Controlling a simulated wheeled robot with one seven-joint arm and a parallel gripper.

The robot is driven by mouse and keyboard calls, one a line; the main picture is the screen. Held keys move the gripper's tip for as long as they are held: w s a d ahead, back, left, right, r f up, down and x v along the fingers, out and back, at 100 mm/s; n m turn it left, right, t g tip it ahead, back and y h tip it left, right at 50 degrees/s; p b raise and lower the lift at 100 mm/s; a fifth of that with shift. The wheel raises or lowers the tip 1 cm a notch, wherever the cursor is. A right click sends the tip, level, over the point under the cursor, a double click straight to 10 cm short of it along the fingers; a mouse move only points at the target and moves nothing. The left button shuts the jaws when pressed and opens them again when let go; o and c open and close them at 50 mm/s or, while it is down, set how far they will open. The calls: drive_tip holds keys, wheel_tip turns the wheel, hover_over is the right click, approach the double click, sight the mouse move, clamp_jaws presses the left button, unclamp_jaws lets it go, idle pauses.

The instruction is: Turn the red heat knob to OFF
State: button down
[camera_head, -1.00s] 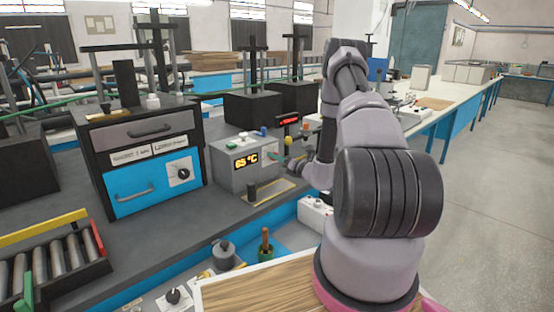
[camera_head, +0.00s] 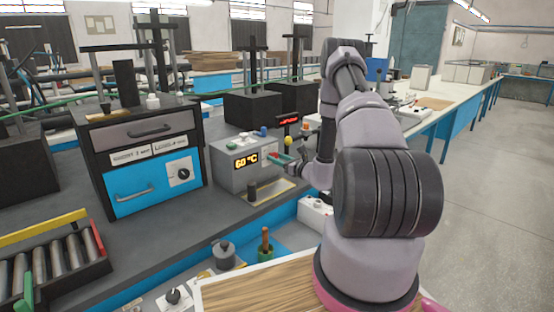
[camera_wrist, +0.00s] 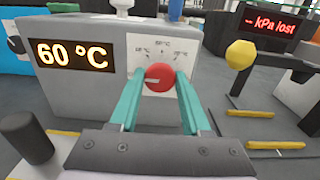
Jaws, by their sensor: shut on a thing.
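The red heat knob (camera_wrist: 158,77) is on the white dial plate (camera_wrist: 163,50) at the front of a grey heater box (camera_head: 228,176). A pale slot runs across the knob, nearly level. The plate has small temperature marks around the knob; no OFF mark is readable. An amber display reads 60 °C in the wrist view (camera_wrist: 75,55) and in the head view (camera_head: 246,161). My gripper (camera_wrist: 160,82) is shut on the knob, one green finger at each side. In the head view the knob is hidden, and only part of my gripper shows beside the box.
A yellow knob (camera_wrist: 241,54) and a red "kPa lost" display (camera_wrist: 270,22) stand to the right. A dark upright cylinder (camera_wrist: 34,137) stands at the front left. A black and blue cabinet (camera_head: 150,190) stands left of the heater box.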

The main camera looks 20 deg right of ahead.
drive_tip(key=shift+f, duration=0.1)
idle(0.3)
drive_tip(key=shift+c, duration=1.9)
unclamp_jaws()
drive_tip(key=v, duration=1.1)
drive_tip(key=shift+w, duration=0.1)
